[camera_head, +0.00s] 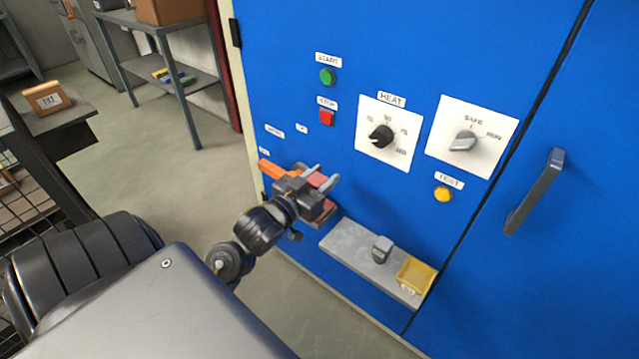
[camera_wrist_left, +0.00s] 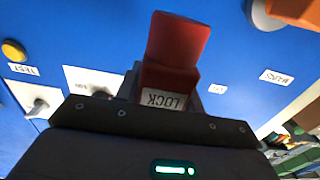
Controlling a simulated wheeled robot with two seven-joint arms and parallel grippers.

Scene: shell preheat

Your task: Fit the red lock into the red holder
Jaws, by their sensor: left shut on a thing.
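The red lock (camera_wrist_left: 168,80) fills the middle of the left wrist view, with a white LOCK label on its near face and a red plate rising above it. My left gripper (camera_head: 322,178) is shut on it, close in front of the blue cabinet. In the head view the lock (camera_head: 317,180) shows as a small red patch between the fingers. My right gripper is not in view.
An orange handle (camera_head: 277,171) is just left of the gripper. A grey ledge (camera_head: 345,243) with a grey knob-like piece (camera_head: 382,249) and a yellow tray (camera_head: 416,275) lies to the lower right. Dials and buttons are above. A door handle (camera_head: 535,190) sticks out at right.

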